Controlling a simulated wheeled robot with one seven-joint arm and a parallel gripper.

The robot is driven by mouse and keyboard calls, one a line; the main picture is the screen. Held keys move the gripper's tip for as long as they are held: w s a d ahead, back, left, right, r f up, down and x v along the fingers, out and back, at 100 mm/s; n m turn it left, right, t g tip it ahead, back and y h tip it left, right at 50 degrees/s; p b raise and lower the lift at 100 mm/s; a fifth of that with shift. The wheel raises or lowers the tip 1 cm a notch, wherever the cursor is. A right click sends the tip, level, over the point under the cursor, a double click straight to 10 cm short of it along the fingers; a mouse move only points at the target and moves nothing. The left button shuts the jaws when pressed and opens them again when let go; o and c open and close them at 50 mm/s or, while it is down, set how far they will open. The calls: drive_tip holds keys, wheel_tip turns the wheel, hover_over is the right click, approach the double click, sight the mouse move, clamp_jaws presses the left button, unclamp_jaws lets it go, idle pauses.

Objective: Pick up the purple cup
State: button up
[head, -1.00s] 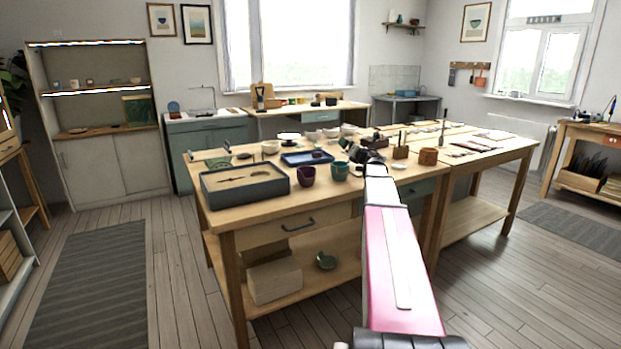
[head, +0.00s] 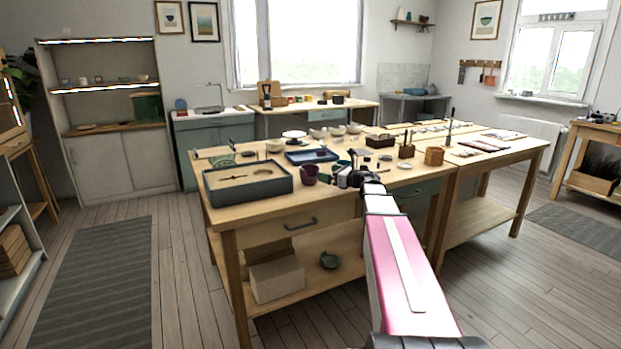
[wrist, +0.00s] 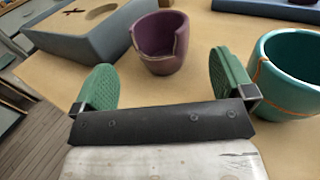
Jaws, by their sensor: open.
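The purple cup (head: 309,174) stands upright on the wooden table, just right of the grey tray. In the wrist view the purple cup (wrist: 160,42) has a notched, broken-looking rim with a pale edge. My gripper (wrist: 165,85) is open and empty, its green pads apart, with the cup just ahead of it, between the lines of the two pads. In the head view my gripper (head: 338,177) is at the table's front edge, just right of the cup. A teal cup (wrist: 292,75) with orange seams stands close to the right pad; my gripper mostly hides it in the head view.
The grey tray (head: 248,192) with small pieces in it sits left of the purple cup. A blue tray (head: 296,158) lies behind it.

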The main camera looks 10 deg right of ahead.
sight(303, 167)
drive_tip(key=x, duration=0.8)
drive_tip(key=shift+w+a+f, duration=0.1)
drive_tip(key=shift+a+f, duration=0.1)
drive_tip(key=shift+a, duration=0.1)
drive_tip(key=c, duration=0.6)
